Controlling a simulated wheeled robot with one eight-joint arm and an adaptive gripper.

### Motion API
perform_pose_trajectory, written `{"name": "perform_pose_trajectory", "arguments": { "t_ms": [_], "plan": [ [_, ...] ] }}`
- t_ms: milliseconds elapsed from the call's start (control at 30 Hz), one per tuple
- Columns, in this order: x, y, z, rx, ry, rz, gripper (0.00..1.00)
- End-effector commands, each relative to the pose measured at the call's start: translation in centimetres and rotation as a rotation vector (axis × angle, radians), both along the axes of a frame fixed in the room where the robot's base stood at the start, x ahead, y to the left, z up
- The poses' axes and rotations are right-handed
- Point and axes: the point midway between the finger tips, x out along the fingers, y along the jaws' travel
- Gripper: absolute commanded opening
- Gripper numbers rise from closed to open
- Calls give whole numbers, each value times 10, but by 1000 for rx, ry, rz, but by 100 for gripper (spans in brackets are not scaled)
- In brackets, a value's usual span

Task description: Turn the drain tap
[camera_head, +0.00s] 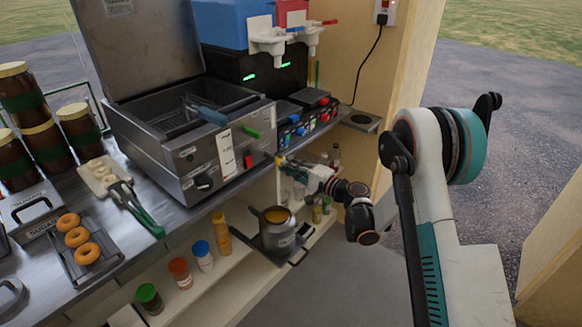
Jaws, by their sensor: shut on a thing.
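The steel fryer (180,150) stands on the counter with its lid up and a basket in its well. My gripper (281,162) reaches from the right to the fryer's front right corner. It is shut on a small part there, which appears to be the drain tap (269,155). The fingers hide most of this part, so I cannot tell how far it is turned. A steel pot (281,241) with orange-yellow contents stands below my gripper.
A control box (302,120) with coloured knobs stands right of the fryer. Tongs (134,208), a doughnut tray (104,261) and dark jars (40,143) are on the counter at left. Several bottles (202,254) line the lower shelf. The floor at front right is clear.

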Motion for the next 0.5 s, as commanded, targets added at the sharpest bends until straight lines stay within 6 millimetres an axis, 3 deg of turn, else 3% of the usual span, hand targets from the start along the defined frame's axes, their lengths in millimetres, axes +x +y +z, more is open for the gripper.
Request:
{"name": "perform_pose_trajectory", "arguments": {
  "t_ms": [33, 100, 133, 500],
  "plan": [
    [3, -4, 1, 3, 0, -10, 13],
    [3, -4, 1, 2, 0, -10, 29],
    [3, -3, 1, 2, 0, -10, 33],
    [0, -4, 0, 0, 0, -4, 33]
  ]
}}
